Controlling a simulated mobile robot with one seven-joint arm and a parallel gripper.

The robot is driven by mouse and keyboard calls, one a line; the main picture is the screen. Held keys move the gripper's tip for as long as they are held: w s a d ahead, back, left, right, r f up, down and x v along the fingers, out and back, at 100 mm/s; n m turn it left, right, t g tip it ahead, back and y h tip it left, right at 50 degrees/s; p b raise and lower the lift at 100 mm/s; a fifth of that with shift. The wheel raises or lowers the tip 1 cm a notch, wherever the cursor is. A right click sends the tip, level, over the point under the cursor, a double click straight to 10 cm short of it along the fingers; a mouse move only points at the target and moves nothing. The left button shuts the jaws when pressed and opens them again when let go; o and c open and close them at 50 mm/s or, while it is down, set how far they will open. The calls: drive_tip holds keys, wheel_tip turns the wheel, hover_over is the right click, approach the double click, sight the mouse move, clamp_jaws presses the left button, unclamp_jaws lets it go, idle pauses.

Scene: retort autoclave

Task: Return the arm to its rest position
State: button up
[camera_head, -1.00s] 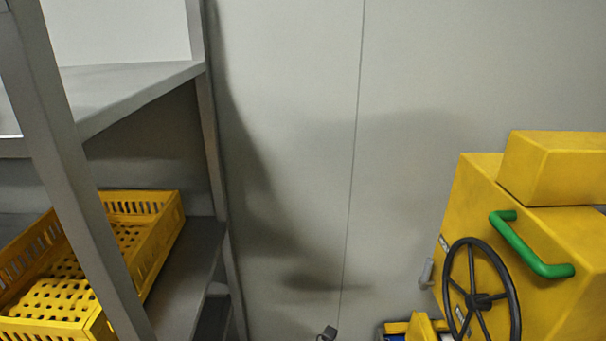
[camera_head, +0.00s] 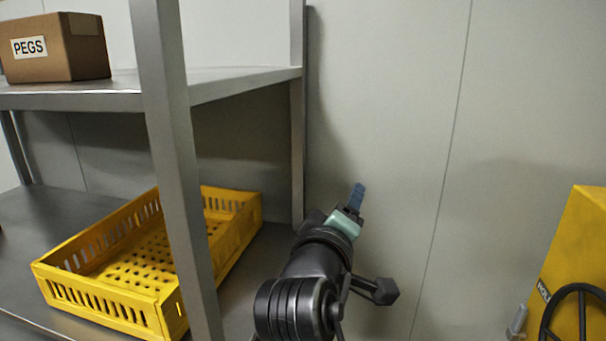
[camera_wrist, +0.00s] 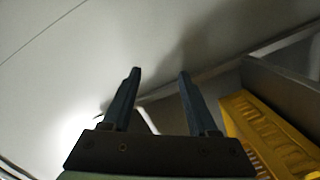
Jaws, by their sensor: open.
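My gripper (camera_head: 357,195) is at the end of my raised dark arm, right of the shelf's post in the head view, pointing up in front of the pale wall. In the wrist view my gripper (camera_wrist: 158,78) shows its two blue fingers spread apart with nothing between them. Only part of the arm shows; its lower end is cut off by the frame's bottom edge.
A grey metal shelf (camera_head: 245,85) stands at left, close to my arm. It holds a yellow crate (camera_head: 110,305) and a cardboard box (camera_head: 55,50) labelled PEGS. A yellow machine (camera_head: 575,245) with a black handwheel (camera_head: 583,318) is at far right. Bare wall lies between.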

drive_tip(key=s+a+r+m+t+y, duration=0.2)
drive_tip(key=s+r+t, duration=0.1)
drive_tip(key=s+r, duration=0.4)
drive_tip(key=s+a+r+m+t+y+b, duration=0.1)
drive_tip(key=s+a+r+m+t, duration=0.1)
drive_tip(key=s+r, duration=0.6)
drive_tip(key=s+a+r+m+t+y+b, duration=0.1)
drive_tip(key=s+a+r+m+t+y, duration=0.1)
drive_tip(key=s+r+m+t, duration=0.2)
drive_tip(key=s+r+t, duration=0.2)
drive_tip(key=s+r, duration=0.1)
drive_tip(key=s, duration=0.1)
drive_tip(key=shift+a+r+y, duration=0.3)
drive_tip(key=shift+a, duration=0.05)
drive_tip(key=shift+w, duration=0.1)
